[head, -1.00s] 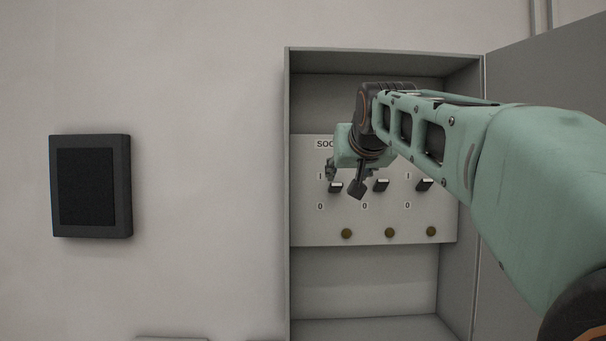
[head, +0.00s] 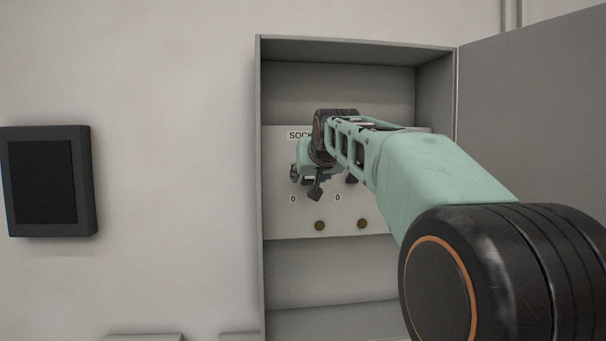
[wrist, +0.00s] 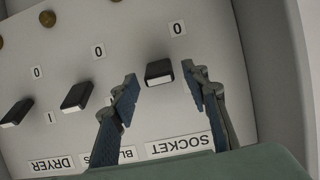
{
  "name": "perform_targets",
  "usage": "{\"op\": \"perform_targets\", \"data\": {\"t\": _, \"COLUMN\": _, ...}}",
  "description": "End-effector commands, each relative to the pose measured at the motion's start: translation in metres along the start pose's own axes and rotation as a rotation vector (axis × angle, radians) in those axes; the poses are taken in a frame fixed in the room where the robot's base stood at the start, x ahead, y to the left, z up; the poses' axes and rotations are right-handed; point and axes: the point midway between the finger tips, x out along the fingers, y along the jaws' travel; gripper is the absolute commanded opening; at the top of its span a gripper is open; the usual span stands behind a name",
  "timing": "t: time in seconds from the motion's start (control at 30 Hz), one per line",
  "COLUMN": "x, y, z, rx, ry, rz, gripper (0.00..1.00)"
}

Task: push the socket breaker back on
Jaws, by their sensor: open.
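The socket breaker (wrist: 159,72) is a small dark toggle with a pale edge, on a panel seen upside down in the wrist view. It lies between the tips of my gripper (wrist: 160,76), with a gap on each side; whether the tips touch the panel, I cannot tell. My gripper is open and empty. The SOCKET label (wrist: 180,146) is below the toggle there, and a 0 mark (wrist: 177,28) is above it. In the head view my gripper (head: 305,182) is in front of the panel (head: 282,222) and hides most of that toggle. Its exact position is unclear.
Two more toggles, the middle one (wrist: 77,97) and the DRYER one (wrist: 17,112), sit beside it. The grey cabinet (head: 262,270) has its door (head: 530,130) open to the right. A dark square panel (head: 45,182) hangs on the wall at left.

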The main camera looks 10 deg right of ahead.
Motion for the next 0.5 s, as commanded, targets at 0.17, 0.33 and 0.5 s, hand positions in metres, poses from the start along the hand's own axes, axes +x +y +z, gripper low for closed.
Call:
{"op": "perform_targets", "data": {"t": 0.17, "x": 0.0077, "y": -0.0003, "z": 0.0004, "rx": 0.0, "ry": -0.001, "rz": 0.0, "gripper": 0.42}}
{"op": "perform_targets", "data": {"t": 0.33, "x": 0.0079, "y": -0.0003, "z": 0.0005, "rx": 0.0, "ry": 0.0, "rz": 0.0, "gripper": 0.42}}
{"op": "perform_targets", "data": {"t": 0.5, "x": 0.0077, "y": -0.0002, "z": 0.0005, "rx": 0.0, "ry": 0.0, "rz": 0.0, "gripper": 0.3}}
